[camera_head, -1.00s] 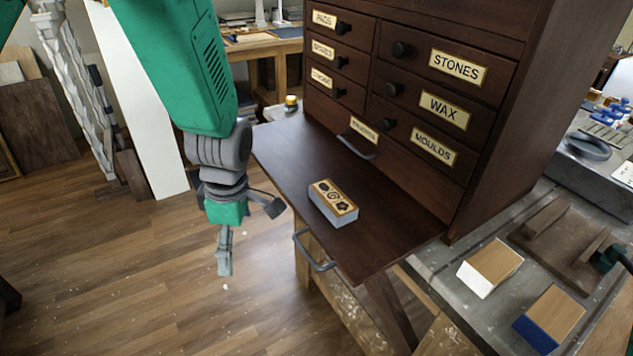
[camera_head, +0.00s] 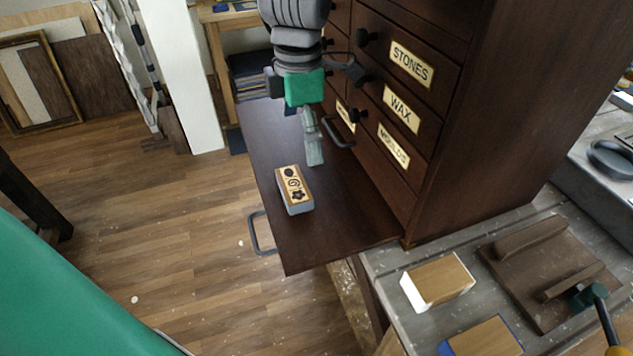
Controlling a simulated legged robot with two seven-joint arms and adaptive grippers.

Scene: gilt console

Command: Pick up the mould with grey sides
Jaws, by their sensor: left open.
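The mould with grey sides (camera_head: 294,190) lies on the dark pull-out board (camera_head: 335,225). Its wooden top carries dark carved shapes, and a grey side faces me. My left gripper (camera_head: 312,150) hangs from the top of the view with its fingers pointing down. It is open and empty, apart from the mould, and appears just beyond it in the picture. I see the fingers nearly edge-on, so the gap between them is hard to make out. My right gripper is not in view.
The dark cabinet with labelled drawers (camera_head: 400,105) rises right behind the board. A drawer handle (camera_head: 338,133) is close to my left gripper. A white-sided block (camera_head: 437,282) and a blue-sided block (camera_head: 482,338) lie on the grey bench. The board is otherwise clear.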

